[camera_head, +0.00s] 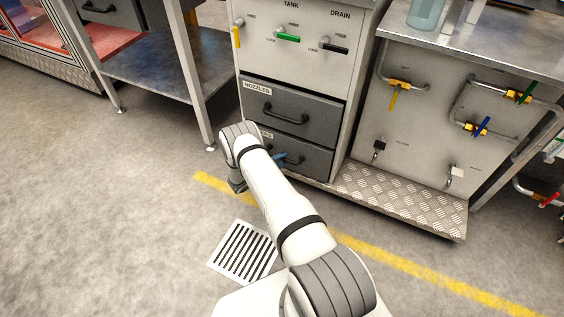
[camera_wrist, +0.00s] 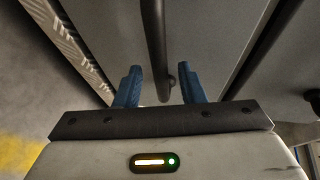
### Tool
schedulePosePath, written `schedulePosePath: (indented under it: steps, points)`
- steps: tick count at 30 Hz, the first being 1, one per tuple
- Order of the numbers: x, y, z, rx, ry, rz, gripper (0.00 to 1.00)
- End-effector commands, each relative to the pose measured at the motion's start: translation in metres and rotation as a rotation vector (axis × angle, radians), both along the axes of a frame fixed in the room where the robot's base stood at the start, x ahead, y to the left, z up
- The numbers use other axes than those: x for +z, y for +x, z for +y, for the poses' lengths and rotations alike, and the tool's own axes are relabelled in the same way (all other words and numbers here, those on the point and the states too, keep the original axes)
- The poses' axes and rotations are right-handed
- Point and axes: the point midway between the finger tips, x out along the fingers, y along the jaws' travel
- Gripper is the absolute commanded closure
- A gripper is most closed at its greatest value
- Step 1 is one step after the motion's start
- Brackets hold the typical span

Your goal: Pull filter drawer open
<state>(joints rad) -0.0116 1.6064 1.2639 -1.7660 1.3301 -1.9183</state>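The lower grey drawer (camera_head: 313,163) sits under the drawer labelled NOZZLES (camera_head: 287,113) in the cabinet. Its front looks level with the upper one, so it appears closed. Its label is mostly hidden by my arm, so I cannot read whether it says filter. My gripper (camera_head: 281,159) is at this lower drawer, with only a bit of blue finger showing. In the wrist view, my gripper (camera_wrist: 159,88) is open, with its two blue fingers on either side of a dark bar handle (camera_wrist: 154,45). A gap shows between the handle and each finger.
The cabinet panel above has yellow, green and black levers (camera_head: 288,37). A checker-plate step (camera_head: 400,198) juts out at the right under a pipe panel (camera_head: 425,110). A metal table (camera_head: 160,75) stands at the left. The floor in front is open, with a grate (camera_head: 243,252).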

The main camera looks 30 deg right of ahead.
Motion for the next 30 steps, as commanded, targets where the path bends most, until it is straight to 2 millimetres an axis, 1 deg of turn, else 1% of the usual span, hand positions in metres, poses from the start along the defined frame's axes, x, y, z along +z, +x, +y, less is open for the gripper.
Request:
schedulePosePath:
  steps: [1, 3, 6, 14, 27, 30]
  points:
    - [-0.003, 0.002, -0.007, -0.002, 0.000, -0.001, 0.64]
    - [-0.004, 0.003, -0.013, -0.002, 0.001, 0.000, 0.64]
    - [-0.004, 0.005, -0.017, 0.000, 0.001, 0.000, 0.64]
    - [-0.003, 0.005, -0.019, 0.000, 0.001, -0.001, 0.64]
    - [-0.003, 0.005, -0.019, -0.001, 0.001, -0.001, 0.99]
    - [-0.004, 0.005, -0.019, -0.001, 0.001, -0.001, 1.00]
